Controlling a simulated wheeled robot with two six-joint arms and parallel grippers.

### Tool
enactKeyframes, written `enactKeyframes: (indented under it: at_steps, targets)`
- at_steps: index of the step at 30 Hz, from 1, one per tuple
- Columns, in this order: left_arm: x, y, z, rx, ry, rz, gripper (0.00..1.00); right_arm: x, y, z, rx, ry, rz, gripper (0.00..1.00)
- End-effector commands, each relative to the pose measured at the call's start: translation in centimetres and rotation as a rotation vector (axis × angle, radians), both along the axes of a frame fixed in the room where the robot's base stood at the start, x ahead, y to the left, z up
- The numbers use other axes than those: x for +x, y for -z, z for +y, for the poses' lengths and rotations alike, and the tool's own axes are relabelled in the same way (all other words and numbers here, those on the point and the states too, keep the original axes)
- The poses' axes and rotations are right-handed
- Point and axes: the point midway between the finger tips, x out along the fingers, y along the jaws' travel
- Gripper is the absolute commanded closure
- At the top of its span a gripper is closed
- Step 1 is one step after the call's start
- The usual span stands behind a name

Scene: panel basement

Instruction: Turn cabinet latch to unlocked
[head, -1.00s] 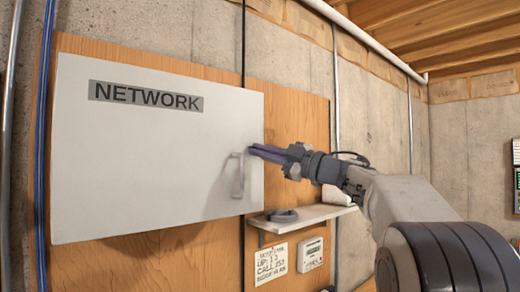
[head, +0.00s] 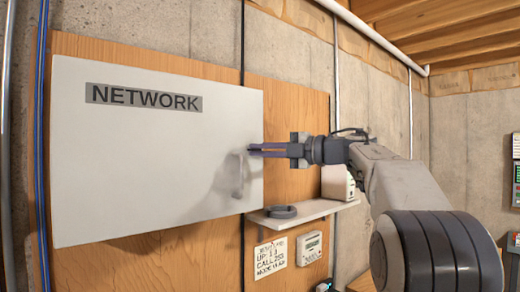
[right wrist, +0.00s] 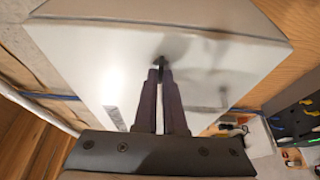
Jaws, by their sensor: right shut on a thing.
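The cabinet is a light grey box with a NETWORK label; its door (head: 150,160) is closed in the head view. My right gripper (head: 252,149) reaches in from the right to the door's right edge, above the door's pull handle (head: 238,176). In the right wrist view, the gripper's fingertips (right wrist: 161,73) are shut on a small dark latch (right wrist: 161,62) on the door face. The fingers hide most of the latch, so its exact angle cannot be told. The handle (right wrist: 222,96) stands apart from the fingers. My left gripper is not in view.
The cabinet hangs on a wooden board (head: 290,110) against a concrete wall. A small shelf (head: 310,209) below right holds a dark ring-shaped object (head: 281,211) and a white device (head: 337,182). A handwritten note (head: 271,258) and a small meter (head: 309,248) are below.

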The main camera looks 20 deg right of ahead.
Motion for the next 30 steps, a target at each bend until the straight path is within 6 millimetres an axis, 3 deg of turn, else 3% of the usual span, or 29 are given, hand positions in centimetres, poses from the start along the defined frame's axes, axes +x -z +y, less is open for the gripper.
enactKeyframes:
  at_steps: [15,18,30]
  targets:
    - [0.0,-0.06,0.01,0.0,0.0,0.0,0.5,-0.01,0.14,0.11,-0.021,-0.004,-0.005,1.0]
    - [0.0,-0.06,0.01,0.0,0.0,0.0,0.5,-0.01,0.13,0.11,-0.021,-0.004,-0.005,0.62]
    - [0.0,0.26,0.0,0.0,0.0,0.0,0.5,-0.39,0.16,-0.43,-0.019,0.001,-0.006,0.62]
